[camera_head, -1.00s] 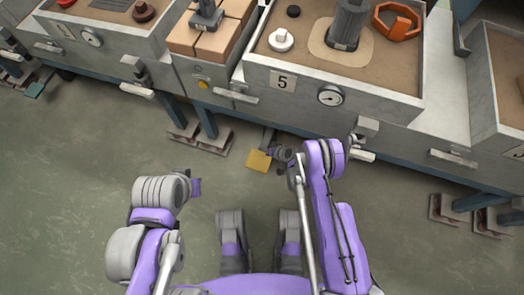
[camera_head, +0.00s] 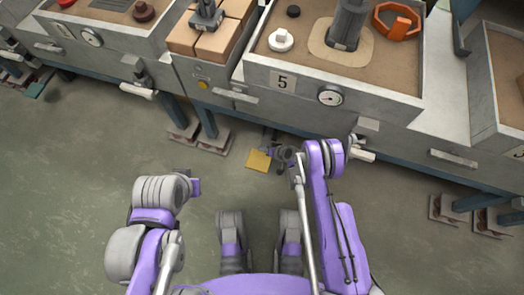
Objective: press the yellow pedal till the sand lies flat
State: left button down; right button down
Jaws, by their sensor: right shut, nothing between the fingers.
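The yellow pedal (camera_head: 258,160) sits low near the floor, in front of the bench box marked 5. My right gripper (camera_head: 281,167) is down beside the pedal's right edge, shut and empty. Whether it touches the pedal cannot be told. Brown sand (camera_head: 292,65) fills the box marked 5 (camera_head: 365,100). A grey tower-like block (camera_head: 347,25) stands in it on a paler round patch. The flatness of the sand under the block is hidden. My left gripper (camera_head: 195,187) is mostly hidden behind its own arm, apart from the pedal, at the lower left.
A white knobbed disc (camera_head: 281,40), a black disc (camera_head: 293,11) and an orange ring-shaped piece (camera_head: 397,20) lie on the sand. A gauge (camera_head: 330,96) and handles stick out from the bench front. Bench legs stand behind the pedal. Open floor lies left.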

jog(key=shift+f, duration=0.15)
dwell(0.6)
jog(key=shift+f, duration=0.3)
jog(key=shift+r, duration=0.15)
dwell(0.3)
jog(key=shift+r, duration=0.3)
jog(key=shift+w+r+p, duration=0.15)
jog(key=shift+r+p, duration=1.15)
jog(key=shift+r, duration=1.25)
